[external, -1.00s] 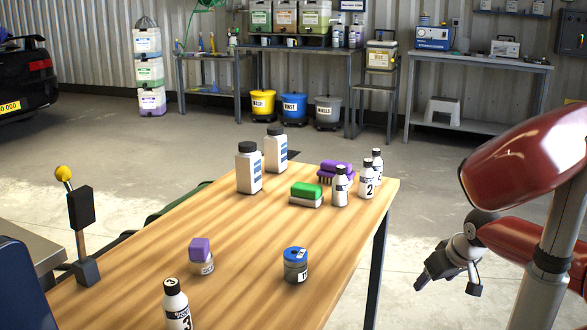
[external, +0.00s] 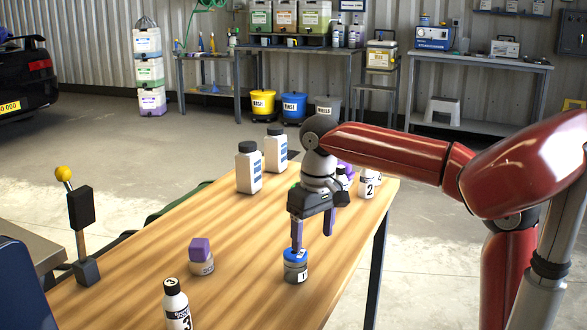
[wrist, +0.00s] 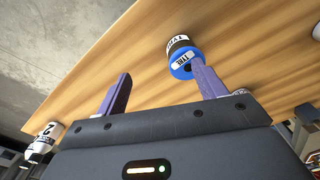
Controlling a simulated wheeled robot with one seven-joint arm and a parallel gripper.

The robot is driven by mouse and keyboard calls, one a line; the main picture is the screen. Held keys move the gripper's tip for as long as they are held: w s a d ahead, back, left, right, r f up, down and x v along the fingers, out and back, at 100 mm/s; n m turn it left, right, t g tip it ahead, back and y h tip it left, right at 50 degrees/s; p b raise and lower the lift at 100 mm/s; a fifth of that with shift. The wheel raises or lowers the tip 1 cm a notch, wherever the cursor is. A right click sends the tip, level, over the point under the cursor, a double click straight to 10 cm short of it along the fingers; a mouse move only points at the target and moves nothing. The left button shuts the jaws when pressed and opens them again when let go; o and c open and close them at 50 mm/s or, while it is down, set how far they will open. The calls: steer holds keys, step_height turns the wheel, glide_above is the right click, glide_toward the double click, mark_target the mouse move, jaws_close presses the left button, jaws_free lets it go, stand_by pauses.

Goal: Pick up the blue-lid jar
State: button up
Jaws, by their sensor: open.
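The blue-lid jar (external: 295,271) stands upright on the wooden table near its right edge, with a dark body and a white label. It also shows in the wrist view (wrist: 181,58), beyond the right-hand finger, which overlaps its lid edge. My gripper (external: 312,243) is open and empty, pointing down above the jar. In the external view one finger's tip is at the lid and the other is to the right of the jar. I cannot tell whether the finger touches the lid.
A black-capped bottle (external: 176,305) is at the front. Two white bottles (external: 249,168) stand at the back left. Small bottles (external: 367,185) are behind my gripper, partly hidden.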

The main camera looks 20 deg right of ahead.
mark_target(296, 266)
steer(key=a, duration=0.3)
steer(key=shift+s+a+n, duration=0.2)
steer(key=shift+a+n, duration=0.1)
steer(key=shift+a, duration=0.1)
steer(key=shift+a+f, duration=0.15)
steer(key=shift+a, duration=0.05)
step_height(296, 266, down, 7)
steer(key=shift+d+f+b, duration=0.15)
steer(key=shift+b, duration=0.5)
